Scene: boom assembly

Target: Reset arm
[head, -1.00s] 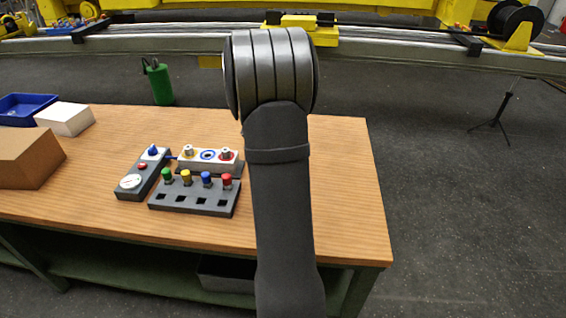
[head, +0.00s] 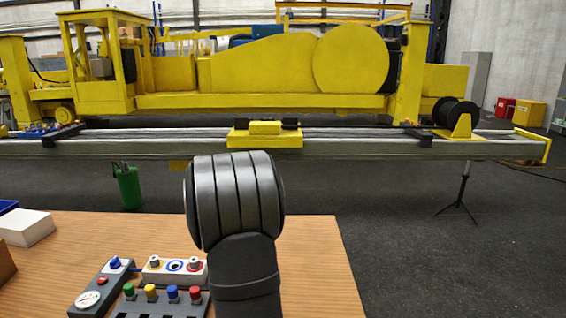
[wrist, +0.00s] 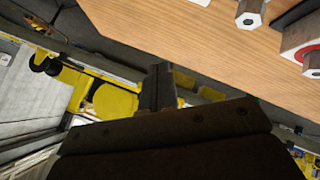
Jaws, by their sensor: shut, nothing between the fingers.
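My gripper (wrist: 158,88) shows in the wrist view as two dark fingers close together, shut and empty. It is apart from the table edge and the fittings there. In the head view my arm rises in the middle, over the right part of the wooden table (head: 310,265); its end is hidden behind the rounded grey joint.
On the table are a grey block with coloured plugs (head: 165,307), a white block with ringed fittings (head: 172,272), a gauge box (head: 92,299) and a white box (head: 27,228). Beyond stand a long grey boom (head: 350,150), yellow machinery (head: 260,70), a green cylinder (head: 128,187) and a tripod (head: 459,200).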

